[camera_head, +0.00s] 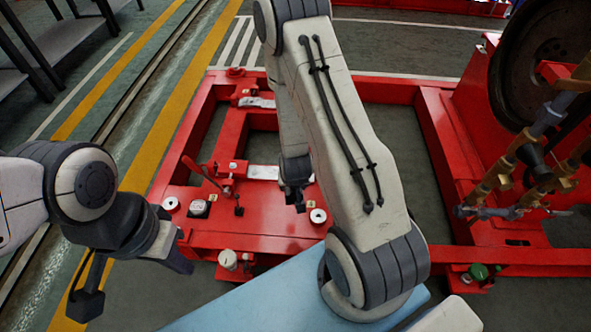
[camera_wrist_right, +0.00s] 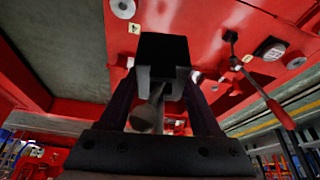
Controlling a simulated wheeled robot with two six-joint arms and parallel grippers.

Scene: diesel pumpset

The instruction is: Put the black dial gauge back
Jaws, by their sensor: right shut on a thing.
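My right gripper (camera_wrist_right: 165,88) is shut on a black block-shaped thing (camera_wrist_right: 163,47), which fits the black dial gauge, though no dial face shows. It is held just over the red frame (camera_head: 260,238). In the head view my right gripper (camera_head: 295,192) points down behind my right arm, and what it holds cannot be made out. Another small black square gauge with a white face (camera_head: 198,208) sits on the frame to its left and also shows in the right wrist view (camera_wrist_right: 270,48). My left gripper (camera_head: 180,258) hangs at the frame's left front corner; its jaw opening is unclear.
A lever with a red handle (camera_head: 200,172) rises from the frame near the gauge. White round knobs (camera_head: 318,216) stand on the frame. A blue surface (camera_head: 280,295) is in front. A large wheel (camera_head: 540,65) and brass-coloured pipework (camera_head: 510,165) stand at the right.

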